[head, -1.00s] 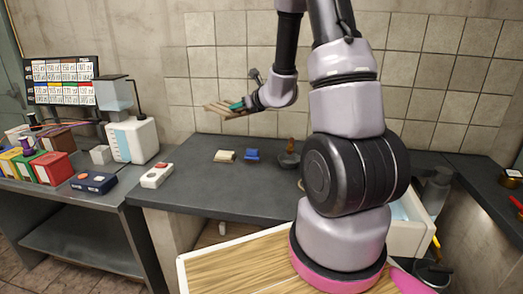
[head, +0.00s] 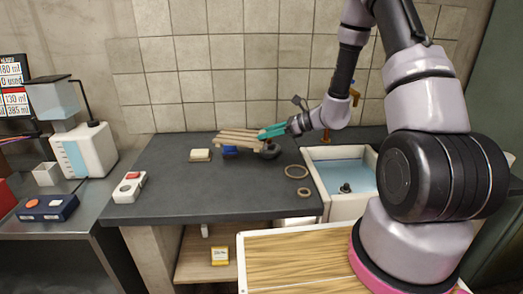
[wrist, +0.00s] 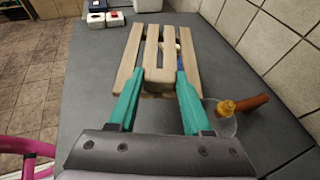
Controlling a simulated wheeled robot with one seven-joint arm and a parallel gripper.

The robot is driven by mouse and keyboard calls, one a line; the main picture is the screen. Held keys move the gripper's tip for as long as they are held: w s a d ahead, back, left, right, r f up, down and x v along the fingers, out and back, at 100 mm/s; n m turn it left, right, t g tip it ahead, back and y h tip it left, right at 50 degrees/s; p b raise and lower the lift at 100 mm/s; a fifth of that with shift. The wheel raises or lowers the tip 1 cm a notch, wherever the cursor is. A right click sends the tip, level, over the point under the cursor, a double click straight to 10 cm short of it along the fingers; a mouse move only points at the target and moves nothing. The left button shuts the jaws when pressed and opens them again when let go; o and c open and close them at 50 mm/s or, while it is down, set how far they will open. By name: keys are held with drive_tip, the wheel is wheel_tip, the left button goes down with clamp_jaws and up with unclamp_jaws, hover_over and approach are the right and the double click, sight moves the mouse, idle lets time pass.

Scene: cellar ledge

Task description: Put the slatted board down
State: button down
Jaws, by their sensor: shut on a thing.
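The slatted board (head: 240,141) is pale wood with parallel slats. My gripper (head: 272,132), with teal fingers, is shut on its near end, and the board reaches out to the left above the dark grey counter (head: 180,184). In the wrist view the board (wrist: 133,56) extends away from my gripper (wrist: 155,92), whose fingers are on either side of a wooden block at its end. Whether the board touches the counter cannot be told.
A cream block (head: 200,155) lies left of the board. Two rings, one larger (head: 297,171) and one smaller (head: 304,192), lie near the sink (head: 345,170). A white box with a red button (head: 130,187) stands at the counter's left end. The front middle of the counter is clear.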

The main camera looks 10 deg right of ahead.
sight(263, 149)
drive_tip(key=s+a+f+n+g, duration=0.2)
drive_tip(key=s+g, duration=0.1)
drive_tip(key=s+a+f+n+g+y, duration=0.1)
drive_tip(key=s+f+n, duration=0.1)
drive_tip(key=shift+s+a, duration=0.15)
drive_tip(key=shift+a+f, duration=0.1)
drive_tip(key=shift+f, duration=3.25)
drive_tip(key=shift+f, duration=0.55)
drive_tip(key=shift+c, duration=1.3)
unclamp_jaws()
